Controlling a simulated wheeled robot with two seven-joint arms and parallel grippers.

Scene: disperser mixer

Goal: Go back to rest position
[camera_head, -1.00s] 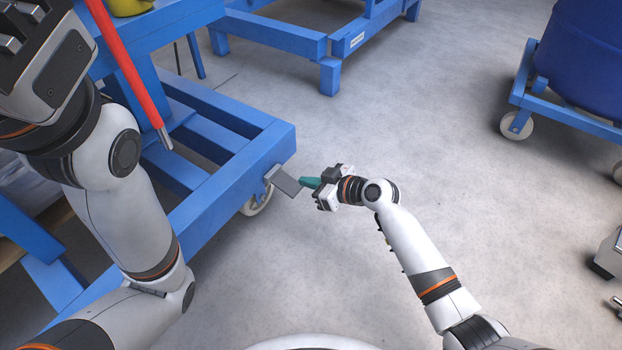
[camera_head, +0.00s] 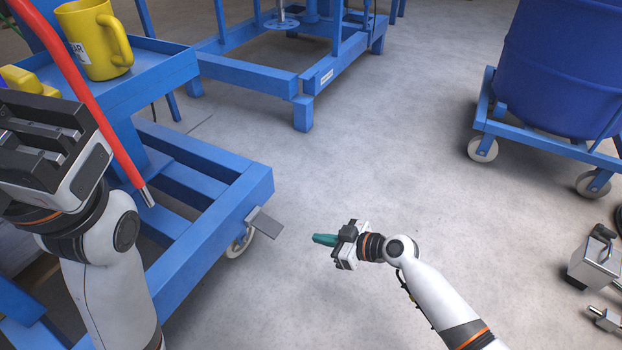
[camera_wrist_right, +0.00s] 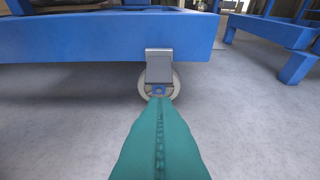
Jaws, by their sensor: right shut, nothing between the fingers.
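My right gripper (camera_head: 325,240) is low over the bare floor, right of the blue cart's corner. Its two teal fingers are pressed together with nothing between them. They also fill the lower middle of the right wrist view (camera_wrist_right: 160,140), pointing toward the cart's caster and grey pedal. My left gripper (camera_head: 45,150) is at the left edge, raised, its black body close to a red rod (camera_head: 95,100) with a metal tip. Its fingertips do not show clearly, so I cannot tell whether it is open or touches the rod.
The blue cart (camera_head: 215,215) has a grey pedal (camera_head: 263,222) at its corner. A yellow mug (camera_head: 95,40) stands on its upper tray. A blue machine frame (camera_head: 250,75) is behind. A blue drum (camera_head: 565,70) sits on a wheeled dolly at right. The middle floor is clear.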

